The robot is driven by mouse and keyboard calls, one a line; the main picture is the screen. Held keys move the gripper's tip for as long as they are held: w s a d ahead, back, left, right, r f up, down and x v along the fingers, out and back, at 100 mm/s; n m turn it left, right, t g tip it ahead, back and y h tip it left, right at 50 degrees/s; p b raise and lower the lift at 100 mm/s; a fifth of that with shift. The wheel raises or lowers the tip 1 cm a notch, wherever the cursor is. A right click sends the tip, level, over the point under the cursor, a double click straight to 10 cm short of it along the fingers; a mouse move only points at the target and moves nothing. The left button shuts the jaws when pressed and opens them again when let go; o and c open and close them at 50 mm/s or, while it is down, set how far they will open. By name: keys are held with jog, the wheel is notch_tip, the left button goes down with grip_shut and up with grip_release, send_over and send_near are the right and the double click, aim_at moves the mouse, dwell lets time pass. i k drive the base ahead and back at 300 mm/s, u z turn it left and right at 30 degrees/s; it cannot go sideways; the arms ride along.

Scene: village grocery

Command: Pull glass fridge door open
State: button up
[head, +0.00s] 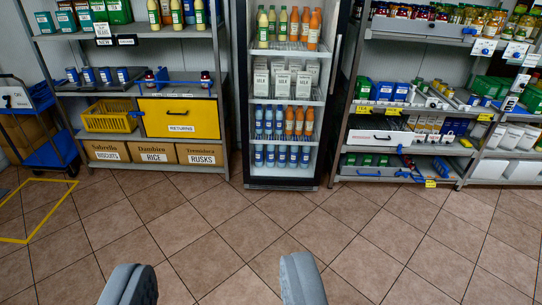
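The glass-door fridge (284,183) stands upright against the back wall at the centre, with a dark frame and lit shelves. Bottles and white milk cartons (285,80) show clearly inside it. The door looks shut, though the clear glass is hard to make out. A pale vertical strip (335,62) runs along the right side of the door and looks like its handle. My gripper (215,283) is at the bottom edge of the view, its two grey fingers wide apart with nothing between them. It is well short of the fridge, with floor between.
Left of the fridge is a shelf with a yellow returning bin (180,118), a yellow basket (107,118) and cardboard boxes (153,153). A blue cart (48,155) stands far left near yellow floor tape (45,180). Stocked shelves (400,177) stand right. The tiled floor ahead is clear.

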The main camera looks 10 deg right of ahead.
aim_at(342, 20)
jog(key=z, duration=0.6)
jog(key=i, duration=1.35)
jog(key=z, duration=0.55)
jog(key=i, duration=1.4)
jog(key=u, duration=0.6)
jog(key=i, duration=0.9)
jog(key=u, duration=0.3)
